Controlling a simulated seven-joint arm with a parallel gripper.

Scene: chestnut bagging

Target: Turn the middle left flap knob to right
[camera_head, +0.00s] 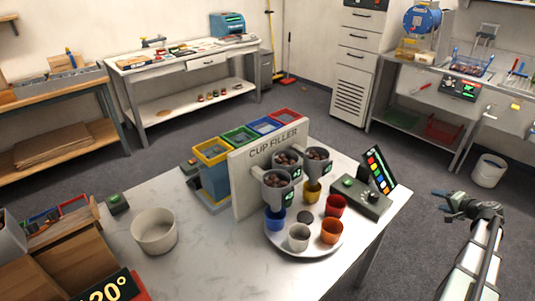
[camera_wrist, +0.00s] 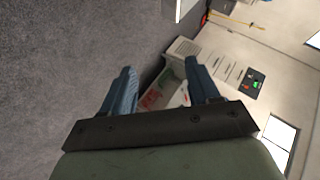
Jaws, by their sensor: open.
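The cup filler (camera_head: 245,190) is an upright pale panel on the white table (camera_head: 200,240), with lettering along its top. Three grey hoppers holding chestnuts are on its right side: a front one (camera_head: 277,195), a middle one (camera_head: 284,157) and a right one (camera_head: 318,165). Small green-lit displays show by the hoppers. I cannot make out the middle left flap knob at this size. My gripper (camera_head: 440,205) is open and empty, right of the table and well apart from the cup filler. In the wrist view its two blue fingers (camera_wrist: 158,66) are spread with nothing between them.
A round white plate (camera_head: 280,246) below the hoppers carries several coloured cups. A control box (camera_head: 360,198) with a coloured button panel (camera_head: 380,169) stands to their right. A white bowl (camera_head: 154,231) is at left. Floor shows between the table and the back benches.

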